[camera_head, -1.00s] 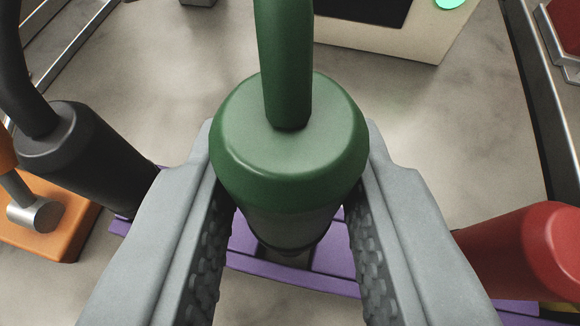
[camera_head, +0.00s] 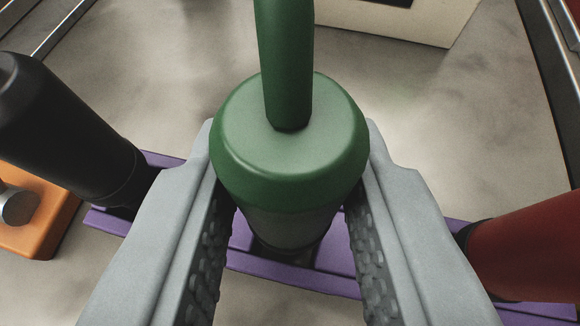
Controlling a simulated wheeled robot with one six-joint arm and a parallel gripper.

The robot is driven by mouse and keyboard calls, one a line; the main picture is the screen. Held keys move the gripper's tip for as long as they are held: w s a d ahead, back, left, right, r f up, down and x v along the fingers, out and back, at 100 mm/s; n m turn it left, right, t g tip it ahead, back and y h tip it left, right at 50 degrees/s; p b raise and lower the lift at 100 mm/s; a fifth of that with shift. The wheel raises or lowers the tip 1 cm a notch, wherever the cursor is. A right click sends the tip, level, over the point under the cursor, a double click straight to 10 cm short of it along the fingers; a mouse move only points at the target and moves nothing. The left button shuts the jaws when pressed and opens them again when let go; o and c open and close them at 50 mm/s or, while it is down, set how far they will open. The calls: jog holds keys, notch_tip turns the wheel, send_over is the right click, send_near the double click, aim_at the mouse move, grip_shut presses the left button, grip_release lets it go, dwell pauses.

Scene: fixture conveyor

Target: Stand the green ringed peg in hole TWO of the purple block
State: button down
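The green ringed peg (camera_head: 290,155) is held upright between the two textured fingers of my gripper (camera_head: 287,240), which touch it at both sides. Its thin stem rises toward the top edge, and a grey band shows below the green collar. The purple block (camera_head: 335,270) lies under it, running across the picture. The peg's dark lower end is over the middle of the block, between the fingers. I cannot tell whether its tip is above or inside a hole. No hole number can be read.
A black peg (camera_head: 65,130) stands at the block's left part, and a red peg (camera_head: 530,245) at its right part. An orange block with a metal cylinder (camera_head: 35,225) is at the far left. A pale box (camera_head: 420,20) stands behind on the grey surface, with free room between.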

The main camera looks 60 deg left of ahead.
jog(key=shift+f, duration=0.45)
dwell(0.6)
jog(key=c, duration=1.4)
grip_release()
jog(key=shift+c, duration=0.2)
jog(key=o, duration=0.6)
jog(key=shift+c, duration=0.2)
jog(key=shift+d, duration=0.1)
jog(key=v, duration=1.7)
